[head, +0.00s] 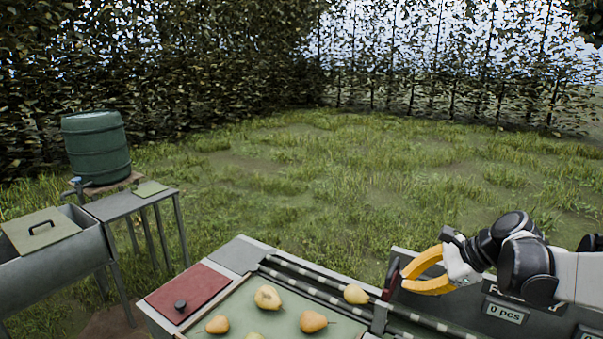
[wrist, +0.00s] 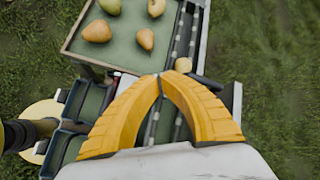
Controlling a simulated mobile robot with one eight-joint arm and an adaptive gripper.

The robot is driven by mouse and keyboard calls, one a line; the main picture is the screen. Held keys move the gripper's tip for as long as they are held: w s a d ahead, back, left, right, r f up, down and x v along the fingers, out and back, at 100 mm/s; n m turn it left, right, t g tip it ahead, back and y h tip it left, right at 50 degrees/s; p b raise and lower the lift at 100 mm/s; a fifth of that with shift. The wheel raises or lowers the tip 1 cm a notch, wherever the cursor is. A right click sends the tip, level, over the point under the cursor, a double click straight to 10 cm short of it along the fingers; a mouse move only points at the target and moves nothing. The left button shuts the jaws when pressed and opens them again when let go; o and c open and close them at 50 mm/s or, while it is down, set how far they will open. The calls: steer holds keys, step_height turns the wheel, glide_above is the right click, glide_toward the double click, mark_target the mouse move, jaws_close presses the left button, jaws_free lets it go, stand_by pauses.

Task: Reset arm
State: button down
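My gripper (head: 402,281) is at the lower right of the head view, above the machine with the rails, its curved yellow fingers pointing left. In the wrist view the two fingertips (wrist: 160,77) meet with nothing between them, so it is shut and empty. My white and black arm comes in from the right edge of the head view. A yellow pear (head: 355,294) sits on the rails (head: 320,292) left of my gripper; the wrist view shows this pear (wrist: 183,65) just beyond the fingertips.
A green tray (head: 245,325) holds several pears (head: 267,297). A dark red flap (head: 391,279) stands close to my fingertips. A panel with a "0 pcs" label (head: 504,312) is below my arm. A green barrel (head: 97,145) and metal sink (head: 50,265) stand left; grass beyond is open.

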steer(key=s+a+f+n+t+h+b, duration=0.1)
steer(key=s+a+n+h, duration=0.2)
steer(key=s+n, duration=0.6)
steer(key=s+a+f+n+h+b, duration=0.2)
steer(key=s+a+n+h, duration=0.1)
steer(key=s+n, duration=0.6)
steer(key=s+h, duration=0.1)
steer(key=s, duration=0.2)
steer(key=shift+s+a+n+t, duration=0.15)
steer(key=shift+a+n+t, duration=0.15)
steer(key=shift+n+t, duration=0.1)
steer(key=shift+f, duration=0.1)
